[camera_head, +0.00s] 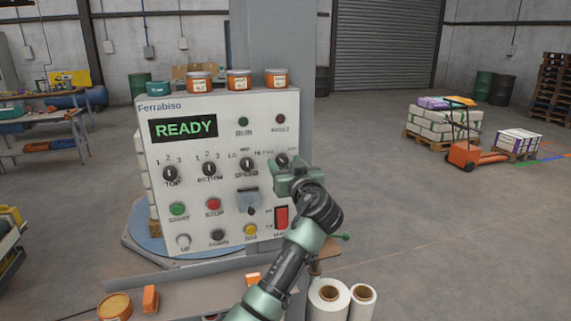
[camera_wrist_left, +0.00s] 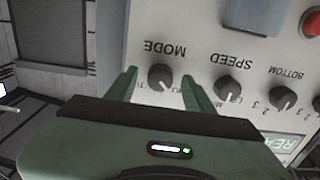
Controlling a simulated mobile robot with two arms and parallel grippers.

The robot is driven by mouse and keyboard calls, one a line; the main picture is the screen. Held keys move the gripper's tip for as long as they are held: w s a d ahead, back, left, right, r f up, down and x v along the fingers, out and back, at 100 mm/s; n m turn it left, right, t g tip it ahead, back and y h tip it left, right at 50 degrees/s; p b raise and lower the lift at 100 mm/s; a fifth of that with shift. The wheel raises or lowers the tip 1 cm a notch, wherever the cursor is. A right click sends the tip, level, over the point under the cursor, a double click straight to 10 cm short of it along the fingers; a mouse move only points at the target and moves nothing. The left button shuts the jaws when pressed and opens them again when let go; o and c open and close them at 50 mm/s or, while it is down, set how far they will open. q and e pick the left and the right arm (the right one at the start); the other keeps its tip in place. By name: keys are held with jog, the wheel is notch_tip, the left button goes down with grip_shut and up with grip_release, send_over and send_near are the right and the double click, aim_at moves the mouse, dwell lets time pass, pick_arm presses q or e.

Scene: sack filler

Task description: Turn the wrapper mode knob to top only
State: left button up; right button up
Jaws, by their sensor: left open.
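The mode knob (camera_head: 282,159) is a dark round knob at the upper right of the white Ferrabiso control panel (camera_head: 150,131). In the left wrist view the knob (camera_wrist_left: 162,78) sits under the upside-down word MODE. My left gripper (camera_head: 290,172) is open in front of the panel. Its two green fingers (camera_wrist_left: 160,84) stand on either side of the mode knob, with a gap visible; contact is not clear. The gripper hides part of the knob's surroundings in the head view, and the knob's pointer setting is too small to read.
The speed knob (camera_head: 246,165) and the bottom knob (camera_head: 209,169) are left of the mode knob. A red switch (camera_head: 281,216) is below. White rolls (camera_head: 328,300) stand at the lower right. Open floor lies to the right.

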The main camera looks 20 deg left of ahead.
pick_arm(q)
grip_shut()
